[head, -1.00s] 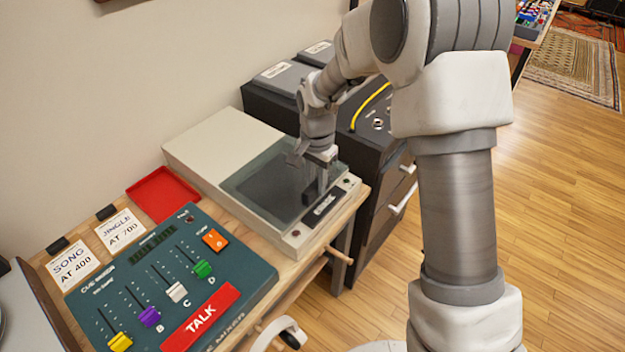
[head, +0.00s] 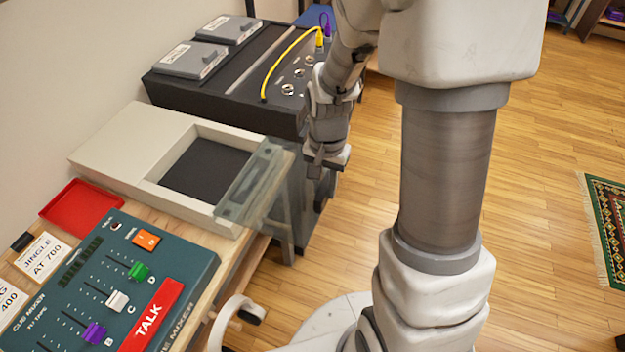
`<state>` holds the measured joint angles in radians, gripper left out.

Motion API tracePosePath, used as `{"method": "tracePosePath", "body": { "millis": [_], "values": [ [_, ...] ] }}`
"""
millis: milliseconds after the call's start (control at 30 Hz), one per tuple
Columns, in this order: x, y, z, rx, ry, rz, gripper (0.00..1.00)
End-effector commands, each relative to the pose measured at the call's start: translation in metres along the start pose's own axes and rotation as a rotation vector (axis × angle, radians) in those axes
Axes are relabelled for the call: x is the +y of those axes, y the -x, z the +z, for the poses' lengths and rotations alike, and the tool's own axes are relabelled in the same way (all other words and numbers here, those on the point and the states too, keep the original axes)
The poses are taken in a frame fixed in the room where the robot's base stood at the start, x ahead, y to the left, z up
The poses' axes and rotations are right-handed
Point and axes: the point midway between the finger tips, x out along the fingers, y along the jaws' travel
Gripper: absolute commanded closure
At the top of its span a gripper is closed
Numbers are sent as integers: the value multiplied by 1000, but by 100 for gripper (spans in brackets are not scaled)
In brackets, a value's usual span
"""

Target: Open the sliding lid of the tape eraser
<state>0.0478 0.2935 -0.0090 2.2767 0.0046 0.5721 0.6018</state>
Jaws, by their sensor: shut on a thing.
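The tape eraser (head: 115,155) is a cream, box-shaped unit on the wooden bench. Its recess (head: 205,168) is uncovered and shows a dark flat bottom. The translucent, greenish sliding lid (head: 262,185) is drawn out to the right, still over the recess's right edge and sticking out past the bench edge. My gripper (head: 320,190) is at the lid's outer right end, beyond the bench, with its fingers pointing down. It is shut on the lid's handle; the exact contact is small and dark in the picture.
The cue mixer (head: 190,250) and a red tray (head: 82,207) lie in front and left of the eraser. A dark cabinet (head: 215,90) with a yellow cable (head: 285,60) stands behind. Open wooden floor (head: 555,130) is to the right.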

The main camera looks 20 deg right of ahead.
Motion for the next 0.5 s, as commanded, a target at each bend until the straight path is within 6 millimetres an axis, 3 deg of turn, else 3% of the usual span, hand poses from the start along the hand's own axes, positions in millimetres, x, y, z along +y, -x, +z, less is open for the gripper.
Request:
{"method": "tracePosePath", "body": {
  "millis": [467,500],
  "values": [
    [3,1,-1,2,0,-1,100],
    [3,1,-1,2,-1,-1,71]
  ]
}}
